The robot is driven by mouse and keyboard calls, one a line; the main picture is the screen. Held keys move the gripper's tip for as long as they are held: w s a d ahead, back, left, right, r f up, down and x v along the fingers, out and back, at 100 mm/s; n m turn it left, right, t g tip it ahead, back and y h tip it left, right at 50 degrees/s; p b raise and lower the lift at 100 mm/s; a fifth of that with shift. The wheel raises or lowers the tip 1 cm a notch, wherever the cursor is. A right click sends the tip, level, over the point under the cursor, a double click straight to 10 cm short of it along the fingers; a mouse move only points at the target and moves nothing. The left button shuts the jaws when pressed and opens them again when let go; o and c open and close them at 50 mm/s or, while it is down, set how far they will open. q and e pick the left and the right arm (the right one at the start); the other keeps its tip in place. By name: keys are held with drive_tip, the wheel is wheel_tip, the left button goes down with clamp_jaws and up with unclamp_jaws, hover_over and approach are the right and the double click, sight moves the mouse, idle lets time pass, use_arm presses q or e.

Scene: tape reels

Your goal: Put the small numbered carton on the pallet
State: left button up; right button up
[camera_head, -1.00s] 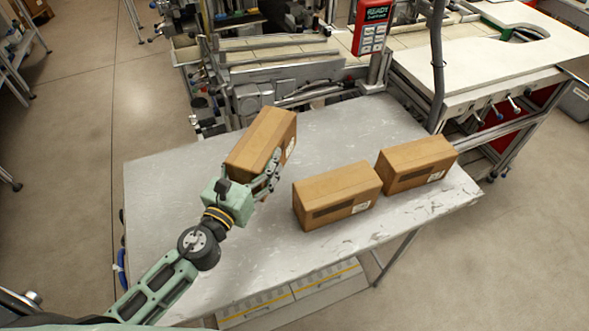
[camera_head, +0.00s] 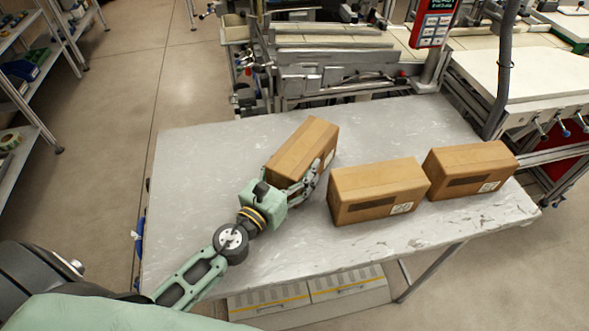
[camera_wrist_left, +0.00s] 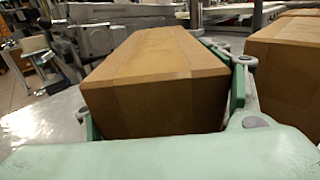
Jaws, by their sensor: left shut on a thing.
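My left gripper (camera_head: 293,188) is shut on a brown carton (camera_head: 304,149), with fingers along its sides; the carton also fills the middle of the left wrist view (camera_wrist_left: 155,85). The held carton is turned at an angle over the left half of the metal table. I cannot tell if it touches the table top. Two similar cartons stand on the table to the right: a middle one (camera_head: 378,190) and a right one (camera_head: 471,169), each with a dark strip and a white label. Any numbers are too small to read. No pallet is seen. My right gripper is not in view.
The grey metal table (camera_head: 200,230) is clear at the left and front. Machinery (camera_head: 320,75) stands along its back edge, with a red control box (camera_head: 434,22) on a post. Shelving (camera_head: 25,95) stands at the far left, with open floor between.

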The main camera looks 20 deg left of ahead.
use_arm(q)
drive_tip(key=shift+r, duration=0.1)
drive_tip(key=o, duration=1.1)
drive_tip(key=shift+f, duration=0.2)
drive_tip(key=o, duration=0.5)
drive_tip(key=shift+o, duration=0.2)
drive_tip(key=shift+r, duration=0.15)
